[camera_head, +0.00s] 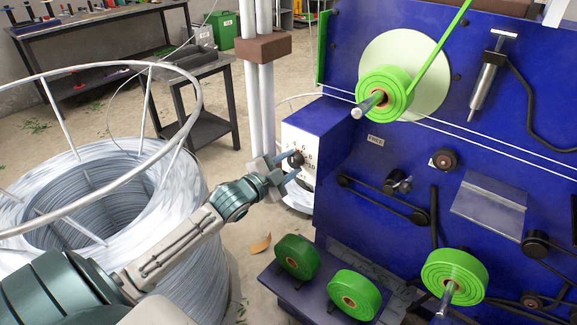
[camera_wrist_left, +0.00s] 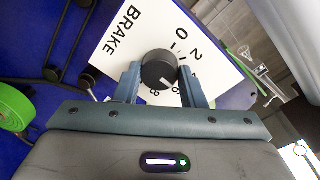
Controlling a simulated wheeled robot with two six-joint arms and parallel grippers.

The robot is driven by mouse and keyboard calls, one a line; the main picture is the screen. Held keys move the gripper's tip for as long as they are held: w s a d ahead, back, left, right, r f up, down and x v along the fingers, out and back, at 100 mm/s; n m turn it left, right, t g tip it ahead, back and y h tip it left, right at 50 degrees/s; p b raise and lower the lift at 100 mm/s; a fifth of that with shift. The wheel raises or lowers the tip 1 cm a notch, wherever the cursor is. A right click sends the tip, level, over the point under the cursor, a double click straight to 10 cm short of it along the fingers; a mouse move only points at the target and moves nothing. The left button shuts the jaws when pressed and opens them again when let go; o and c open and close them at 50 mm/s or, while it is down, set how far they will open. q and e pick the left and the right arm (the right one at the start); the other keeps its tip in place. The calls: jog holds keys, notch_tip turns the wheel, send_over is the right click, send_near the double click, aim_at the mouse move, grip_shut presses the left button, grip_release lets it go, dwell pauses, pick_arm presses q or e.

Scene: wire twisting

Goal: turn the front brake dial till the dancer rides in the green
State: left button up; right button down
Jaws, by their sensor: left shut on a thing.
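The brake dial is a black knob (camera_wrist_left: 159,70) on a white plate (camera_wrist_left: 148,30) printed BRAKE with numbers around it. The knob also shows in the head view (camera_head: 296,159), on the white face of a blue box on the machine's left side. My left gripper (camera_wrist_left: 158,82) is shut on the knob, one finger on each side; in the head view it reaches in from the left (camera_head: 284,171). A light mark shows on the knob's face. I cannot make out the dancer or a green band for it. My right gripper is not in view.
A large coil of wire (camera_head: 180,195) in a white wire frame stands at the left under my left arm. Green tape rolls sit on the blue machine (camera_head: 384,93) and on a low shelf (camera_head: 297,256). A dark side table (camera_head: 205,70) stands behind.

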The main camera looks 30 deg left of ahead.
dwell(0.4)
pick_arm(q)
jog(key=o, duration=1)
jog(key=shift+s, duration=0.15)
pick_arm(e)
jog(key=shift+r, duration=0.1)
pick_arm(q)
jog(key=shift+s+a, duration=0.1)
jog(key=shift+s, duration=0.2)
jog(key=shift+s+a+r+p, duration=0.15)
jog(key=shift+s+p, duration=0.4)
jog(key=shift+s, duration=1.1)
jog(key=shift+s+a+p, duration=0.25)
jog(key=shift+s+p, duration=0.3)
jog(key=shift+s, duration=1.05)
jog(key=shift+s+a+r+p, duration=0.15)
jog(key=shift+s+p, duration=0.4)
jog(key=shift+s, duration=1.1)
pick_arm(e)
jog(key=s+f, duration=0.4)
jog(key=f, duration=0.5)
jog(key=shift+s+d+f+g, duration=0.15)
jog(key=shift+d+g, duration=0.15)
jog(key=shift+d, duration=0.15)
pick_arm(q)
jog(key=shift+a, duration=0.1)
